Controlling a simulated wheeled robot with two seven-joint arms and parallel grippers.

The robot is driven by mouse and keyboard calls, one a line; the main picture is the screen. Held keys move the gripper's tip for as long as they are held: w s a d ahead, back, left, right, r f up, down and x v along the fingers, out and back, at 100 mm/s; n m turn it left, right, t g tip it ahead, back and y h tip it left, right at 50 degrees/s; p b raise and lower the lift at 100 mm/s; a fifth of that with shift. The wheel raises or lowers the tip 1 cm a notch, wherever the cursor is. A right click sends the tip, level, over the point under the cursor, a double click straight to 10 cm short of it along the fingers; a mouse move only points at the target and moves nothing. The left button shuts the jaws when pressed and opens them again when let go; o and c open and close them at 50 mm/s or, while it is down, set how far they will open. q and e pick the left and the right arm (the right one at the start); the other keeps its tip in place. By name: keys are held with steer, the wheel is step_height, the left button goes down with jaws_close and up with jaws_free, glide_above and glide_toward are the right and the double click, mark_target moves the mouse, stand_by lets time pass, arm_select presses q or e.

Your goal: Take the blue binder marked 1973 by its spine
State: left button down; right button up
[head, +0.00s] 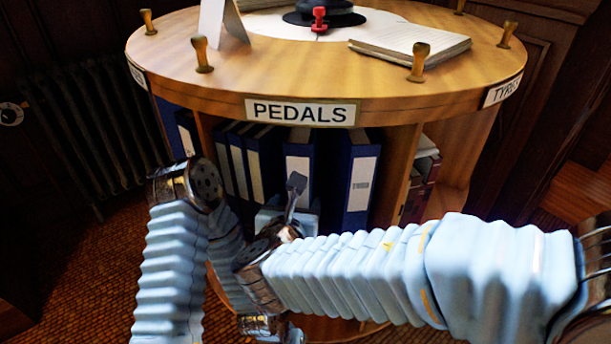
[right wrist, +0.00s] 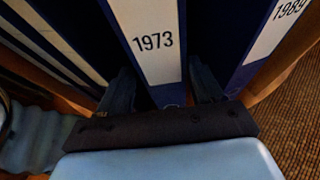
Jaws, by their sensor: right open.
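The blue binder marked 1973 (right wrist: 152,40) stands upright, its spine with a white label facing me in the right wrist view. In the head view it seems to be the middle binder (head: 299,150), its lower part hidden behind my gripper and arm. My right gripper (right wrist: 163,90) is open, with one dark finger on each side of the lower spine. I cannot tell whether the fingers touch it. In the head view the right gripper (head: 296,190) is partly hidden by its own arm.
A blue binder marked 1989 (right wrist: 265,40) stands to the right, also in the head view (head: 358,175). More blue binders (head: 237,160) stand to the left. The round wooden table (head: 190,75) overhangs the shelf, with a PEDALS sign (head: 300,112) on its edge.

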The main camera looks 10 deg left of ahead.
steer(key=x, duration=0.4)
steer(key=shift+w+d+f, duration=0.1)
steer(key=shift+d+f, duration=0.1)
steer(key=shift+f, duration=0.05)
steer(key=c, duration=1.1)
steer(key=shift+r, duration=0.1)
steer(key=shift+c, duration=0.5)
steer(key=shift+r, duration=0.15)
